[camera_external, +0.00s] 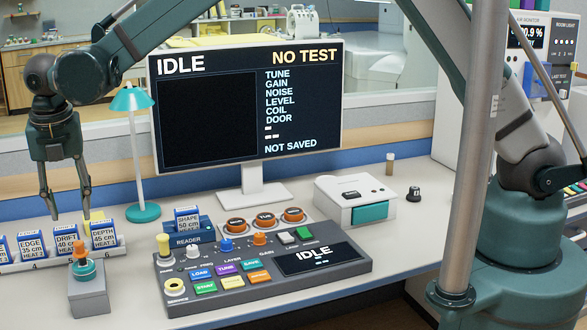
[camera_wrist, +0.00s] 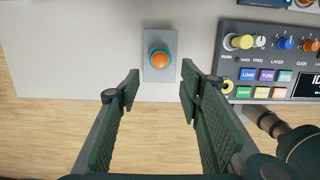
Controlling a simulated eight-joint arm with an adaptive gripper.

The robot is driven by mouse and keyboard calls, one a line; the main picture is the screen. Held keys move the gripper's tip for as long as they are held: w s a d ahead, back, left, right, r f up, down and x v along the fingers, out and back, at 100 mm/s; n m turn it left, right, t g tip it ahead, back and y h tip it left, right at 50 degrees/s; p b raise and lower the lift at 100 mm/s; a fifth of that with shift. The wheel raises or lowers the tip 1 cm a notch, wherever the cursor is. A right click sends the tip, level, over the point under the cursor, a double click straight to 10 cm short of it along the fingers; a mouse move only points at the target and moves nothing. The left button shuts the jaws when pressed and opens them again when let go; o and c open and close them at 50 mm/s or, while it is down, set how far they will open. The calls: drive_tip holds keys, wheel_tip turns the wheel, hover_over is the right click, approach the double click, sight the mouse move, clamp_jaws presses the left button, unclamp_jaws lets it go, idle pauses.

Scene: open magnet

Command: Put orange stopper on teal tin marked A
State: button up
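An orange knob-like piece (camera_external: 79,248), which looks like the stopper, sits upright on a teal round piece (camera_external: 85,268) on top of a grey block (camera_external: 89,295) at the front left of the desk. The wrist view shows the orange top (camera_wrist: 159,58), the teal ring (camera_wrist: 150,51) around it and the block (camera_wrist: 158,76). I cannot read a letter A on the teal piece or make out another teal tin. My gripper (camera_external: 70,215) is open and empty, pointing down above the height of the orange piece. In the wrist view its fingers (camera_wrist: 160,76) are spread, with the block between and beyond their tips.
A rack of labelled cards (camera_external: 30,260) stands beside the block. A control console (camera_external: 262,272) with knobs and buttons lies to the right. Behind are a teal lamp (camera_external: 143,212), a monitor (camera_external: 247,105) and a white box (camera_external: 355,198). The desk's front edge is close to the block.

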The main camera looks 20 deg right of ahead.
idle(0.3)
drive_tip(key=w+d+r+m, duration=0.4)
drive_tip(key=w+d+r, duration=0.15)
drive_tip(key=d, duration=0.55)
drive_tip(key=w+d+r+m+t+y, duration=0.1)
drive_tip(key=w+d+r+m, duration=0.4)
drive_tip(key=d, duration=0.6)
drive_tip(key=w+d+r+m, duration=0.35)
drive_tip(key=d+r, duration=0.35)
drive_tip(key=d, duration=0.4)
drive_tip(key=d+r+m+t, duration=0.15)
drive_tip(key=d+m, duration=0.25)
drive_tip(key=d, duration=0.7)
drive_tip(key=d+r+m, duration=0.3)
drive_tip(key=d, duration=0.7)
drive_tip(key=s+d+f+m+t, duration=0.1)
drive_tip(key=s+d+m, duration=0.4)
drive_tip(key=d, duration=0.5)
drive_tip(key=s+d+f+m+t, duration=0.1)
drive_tip(key=s+d+m, duration=0.5)
drive_tip(key=d, duration=0.4)
drive_tip(key=s+d+f+m+t+h, duration=0.1)
drive_tip(key=s+d+m, duration=0.4)
drive_tip(key=d, duration=0.5)
drive_tip(key=shift+s+f, duration=0.5)
drive_tip(key=shift+s, duration=0.05)
drive_tip(key=shift+m, duration=0.25)
